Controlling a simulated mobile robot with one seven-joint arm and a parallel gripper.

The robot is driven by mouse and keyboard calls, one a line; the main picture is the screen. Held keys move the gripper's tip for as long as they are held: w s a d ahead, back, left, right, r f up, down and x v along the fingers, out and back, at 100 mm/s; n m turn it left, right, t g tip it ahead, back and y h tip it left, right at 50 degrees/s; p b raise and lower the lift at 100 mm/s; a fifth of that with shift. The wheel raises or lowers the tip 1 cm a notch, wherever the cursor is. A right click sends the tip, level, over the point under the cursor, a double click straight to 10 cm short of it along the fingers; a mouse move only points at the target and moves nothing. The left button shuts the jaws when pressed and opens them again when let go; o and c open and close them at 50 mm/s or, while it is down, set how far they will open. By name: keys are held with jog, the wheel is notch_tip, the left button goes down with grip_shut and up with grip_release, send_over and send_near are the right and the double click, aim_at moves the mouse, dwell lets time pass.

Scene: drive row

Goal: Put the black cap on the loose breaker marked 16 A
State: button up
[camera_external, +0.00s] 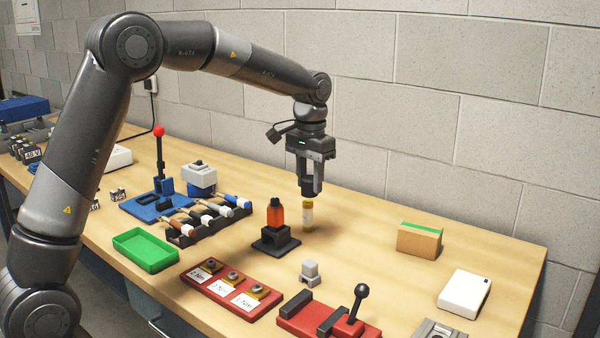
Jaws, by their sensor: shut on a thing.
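My gripper (311,178) points straight down over the back middle of the bench. It is shut on a black piece (307,188), which may be the black cap. A pale yellow cylinder (308,216) is upright directly under the black piece; I cannot tell whether the two are joined or whether it stands on the bench. A small grey block (310,272) stands loose in front. Small dark blocks with white labels (118,195) lie at the left. No 16 A mark is readable, so I cannot tell which thing is that breaker.
An orange bottle in a black stand (276,240) is close left of my gripper. A tool rack (208,222), green tray (145,246), red labelled board (230,288) and red lever fixture (330,318) lie around. Clear bench lies between.

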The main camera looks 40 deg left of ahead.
jog(key=w+a+r+n, duration=0.2)
jog(key=a+r+n, duration=0.15)
jog(key=a, duration=1.25)
jog(key=w+a+r+n, duration=0.1)
jog(key=a+r+n, duration=0.3)
jog(key=a, duration=1.2)
send_over(198, 159)
jog(key=shift+m, duration=0.35)
jog(key=f, duration=0.5)
jog(key=shift+s+d+f, duration=0.1)
jog(key=shift+d+f, duration=0.2)
jog(key=shift+f, duration=0.05)
jog(key=shift+a+f, duration=0.3)
jog(key=shift+f, duration=1.9)
jog(key=o, duration=0.5)
jog(key=shift+f, duration=0.1)
jog(key=o, duration=0.5)
jog(key=shift+c, duration=0.2)
